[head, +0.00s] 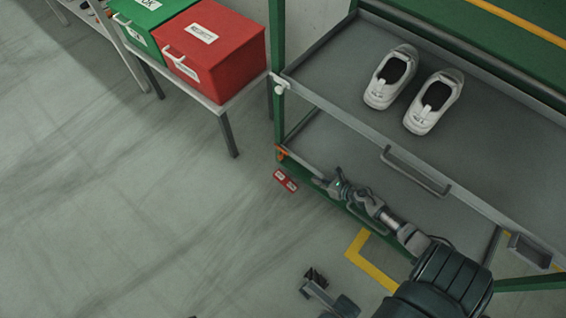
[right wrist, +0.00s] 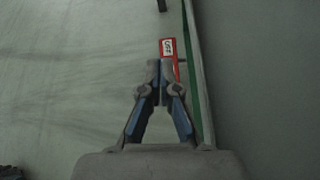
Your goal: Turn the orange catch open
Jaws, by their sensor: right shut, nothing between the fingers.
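The orange catch (head: 281,153) sits at the left front corner of the lower tray, by the green post. My right gripper (head: 319,181) reaches in from the lower right, along the lower tray's front edge. Its fingertips are shut and empty, a short way right of the catch and apart from it. In the right wrist view the shut fingers (right wrist: 160,66) point toward a red tag (right wrist: 168,47) with a white label. I cannot make out the catch in that view. My left gripper (head: 315,277) shows partly at the bottom edge, dark and low; its opening is unclear.
The red tag also shows in the head view (head: 286,180), below the catch. A pair of white shoes (head: 412,88) stands on the upper tray (head: 330,70). Left are a red bin (head: 225,60) and a green bin (head: 140,18) on a table. The floor at left is clear.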

